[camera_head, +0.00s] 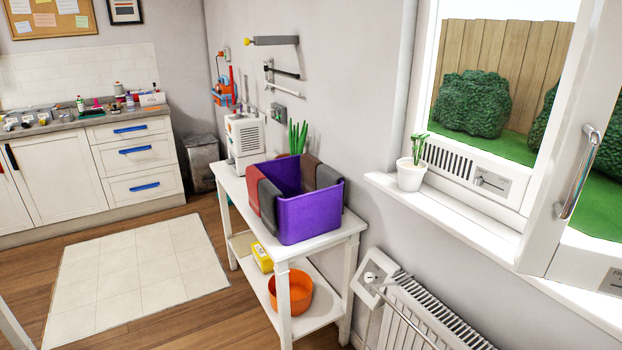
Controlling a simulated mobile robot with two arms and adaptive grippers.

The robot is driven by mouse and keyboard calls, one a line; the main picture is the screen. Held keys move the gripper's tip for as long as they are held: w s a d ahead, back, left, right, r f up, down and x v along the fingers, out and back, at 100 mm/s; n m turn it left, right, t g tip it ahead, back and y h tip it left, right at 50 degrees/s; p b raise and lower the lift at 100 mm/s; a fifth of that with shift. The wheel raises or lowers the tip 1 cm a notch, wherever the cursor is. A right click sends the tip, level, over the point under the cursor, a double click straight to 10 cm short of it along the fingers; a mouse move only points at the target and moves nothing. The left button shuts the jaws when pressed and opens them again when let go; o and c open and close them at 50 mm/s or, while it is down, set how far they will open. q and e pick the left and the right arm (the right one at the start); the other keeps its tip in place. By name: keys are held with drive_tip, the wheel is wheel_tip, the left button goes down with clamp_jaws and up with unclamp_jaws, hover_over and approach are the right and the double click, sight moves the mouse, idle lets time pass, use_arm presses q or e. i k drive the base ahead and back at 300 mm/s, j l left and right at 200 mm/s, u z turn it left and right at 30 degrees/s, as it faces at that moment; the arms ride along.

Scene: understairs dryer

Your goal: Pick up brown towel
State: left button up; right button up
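A purple box (310,217) stands on the white side table (237,192) by the wall, with several cloths draped over its rim. A brown towel (309,172) hangs over the far rim, its lower part hidden inside or behind the box. A darker grey-brown cloth (327,177) hangs beside it on the right. A reddish cloth (253,186) and a dark grey cloth (270,207) hang over the left rim. Neither of my grippers is in view.
A white machine (244,139) and a green plant (298,137) are near the box. The lower shelf holds an orange bowl (291,293) and a yellow item (262,257). A radiator (425,310) is right of the table. Floor with a pale mat (138,270) is clear.

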sight(308, 163)
drive_tip(key=i+j, duration=0.6)
drive_tip(key=i, duration=0.2)
